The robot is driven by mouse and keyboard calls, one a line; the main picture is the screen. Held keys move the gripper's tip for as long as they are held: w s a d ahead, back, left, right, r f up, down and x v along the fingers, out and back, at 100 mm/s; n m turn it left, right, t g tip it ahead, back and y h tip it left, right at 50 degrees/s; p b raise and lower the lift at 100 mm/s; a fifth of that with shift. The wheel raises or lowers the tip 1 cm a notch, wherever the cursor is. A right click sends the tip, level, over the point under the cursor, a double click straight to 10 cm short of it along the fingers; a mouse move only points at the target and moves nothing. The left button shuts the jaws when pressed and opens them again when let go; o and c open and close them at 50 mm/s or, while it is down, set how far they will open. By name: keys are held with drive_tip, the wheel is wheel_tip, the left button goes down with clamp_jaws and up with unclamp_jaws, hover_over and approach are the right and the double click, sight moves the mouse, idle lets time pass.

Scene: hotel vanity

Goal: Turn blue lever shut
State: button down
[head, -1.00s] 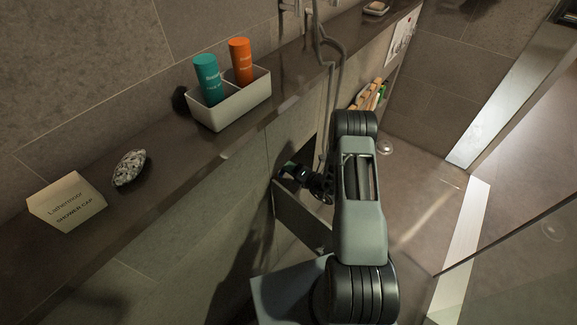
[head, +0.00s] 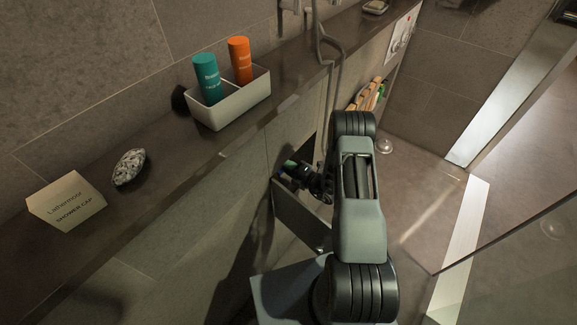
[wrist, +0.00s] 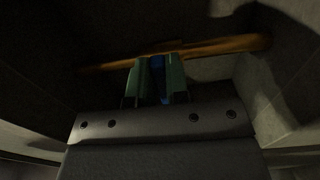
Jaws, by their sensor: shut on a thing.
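The blue lever (wrist: 158,78) shows in the wrist view between the two green fingers of my gripper (wrist: 157,80), in front of a copper-coloured pipe (wrist: 225,45). My gripper is shut on the lever, which looks roughly in line with the fingers and crosswise to the pipe. In the head view my gripper (head: 287,168) reaches into a dark opening in the wall below the ledge. The lever's far end and its joint with the pipe are too dark to make out.
An open panel (head: 300,217) stands below the opening, close to my arm. The ledge (head: 150,205) above holds a white caddy (head: 236,104) with a teal bottle (head: 207,80) and an orange bottle (head: 240,62). A glass pane (head: 510,245) stands at the right.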

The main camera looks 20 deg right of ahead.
drive_tip(key=shift+a, duration=0.15)
drive_tip(key=c, duration=1.3)
unclamp_jaws()
drive_tip(key=shift+s+a+r, duration=0.1)
drive_tip(key=shift+o, duration=0.9)
drive_tip(key=shift+d, duration=0.2)
drive_tip(key=v, duration=1.4)
drive_tip(key=shift+r, duration=0.1)
